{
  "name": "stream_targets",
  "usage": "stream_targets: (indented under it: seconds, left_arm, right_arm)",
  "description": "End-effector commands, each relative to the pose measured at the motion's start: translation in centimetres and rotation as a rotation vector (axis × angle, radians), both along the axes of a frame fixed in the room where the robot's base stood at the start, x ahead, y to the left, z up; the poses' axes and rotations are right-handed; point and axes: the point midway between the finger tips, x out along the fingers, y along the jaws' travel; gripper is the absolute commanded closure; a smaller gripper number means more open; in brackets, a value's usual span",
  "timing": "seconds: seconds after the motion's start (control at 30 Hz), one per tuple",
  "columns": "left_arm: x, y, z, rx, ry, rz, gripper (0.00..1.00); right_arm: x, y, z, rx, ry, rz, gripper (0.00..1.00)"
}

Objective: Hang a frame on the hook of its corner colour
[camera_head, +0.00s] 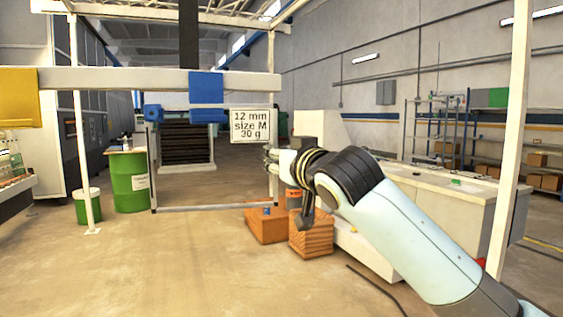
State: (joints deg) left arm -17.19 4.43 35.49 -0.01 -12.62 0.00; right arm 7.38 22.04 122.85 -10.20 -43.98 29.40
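A thin grey rectangular frame (212,207) is upright in the air in the middle, with a blue corner piece (152,112) at its upper left. A blue hook (207,87) is on the horizontal beam, above and in front of the frame's top bar. I cannot tell whether the frame rests on it. A yellow hook (18,98) is at the beam's far left. My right gripper (270,158) is at the frame's right side bar and seems shut on it; the fingertips are small and partly hidden. My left gripper is not in view.
A white label (251,125) reads 12 mm, size M, 30 g. The pale beam (120,79) spans the left half. Green drums (130,180) stand behind at left, orange-brown blocks (311,237) on the floor below. A white cabinet (455,205) is at right.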

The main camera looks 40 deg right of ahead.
Motion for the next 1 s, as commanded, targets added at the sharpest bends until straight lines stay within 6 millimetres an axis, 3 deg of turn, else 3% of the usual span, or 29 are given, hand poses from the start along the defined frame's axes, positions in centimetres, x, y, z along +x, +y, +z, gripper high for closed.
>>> stream_targets:
  seconds: [0.6, 1.0]
  left_arm:
    - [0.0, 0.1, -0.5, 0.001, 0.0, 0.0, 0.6]
    - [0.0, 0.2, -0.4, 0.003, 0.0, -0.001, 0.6]
  right_arm:
    - [5.3, -1.3, -0.2, 0.001, -0.001, -0.001, 1.0]
    - [6.9, -1.6, -0.3, 0.001, -0.001, 0.0, 1.0]
